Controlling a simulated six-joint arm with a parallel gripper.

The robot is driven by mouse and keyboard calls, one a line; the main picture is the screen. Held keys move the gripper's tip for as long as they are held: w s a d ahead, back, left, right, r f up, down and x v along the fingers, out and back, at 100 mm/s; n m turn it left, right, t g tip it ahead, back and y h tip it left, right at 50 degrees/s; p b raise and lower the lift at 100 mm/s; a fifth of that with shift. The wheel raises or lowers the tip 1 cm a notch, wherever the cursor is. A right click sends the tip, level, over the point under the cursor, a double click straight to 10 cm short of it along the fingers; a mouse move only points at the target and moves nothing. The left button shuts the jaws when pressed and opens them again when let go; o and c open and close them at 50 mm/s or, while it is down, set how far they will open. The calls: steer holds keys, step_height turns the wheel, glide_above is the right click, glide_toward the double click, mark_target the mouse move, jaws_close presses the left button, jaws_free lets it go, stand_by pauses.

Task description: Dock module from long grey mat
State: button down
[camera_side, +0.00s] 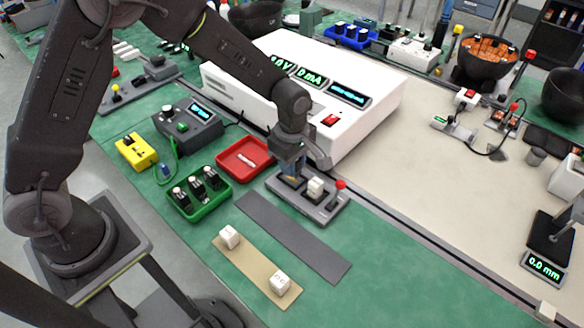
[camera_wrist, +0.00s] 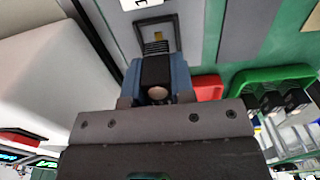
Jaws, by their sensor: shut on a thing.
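My gripper (camera_wrist: 155,85) points down at the left bay of a grey dock plate (camera_side: 325,207) in the side view. Its blue fingers are shut on a dark module (camera_wrist: 156,70), mostly hidden between them. The module's ribbed end shows at a black square bay frame (camera_wrist: 171,22) in the wrist view; I cannot tell whether it is seated. The long grey mat (camera_side: 293,236) is bare.
A tan mat (camera_side: 255,264) carries two white cubes (camera_side: 229,237). A red tray (camera_side: 240,170) and a green bin (camera_side: 203,208) of black parts stand left of the dock. A large white power unit (camera_side: 370,105) stands close behind it. Green table front is clear.

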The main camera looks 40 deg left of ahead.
steer(key=shift+f, duration=1.05)
steer(key=shift+f, duration=0.2)
steer(key=c, duration=1)
jaws_free()
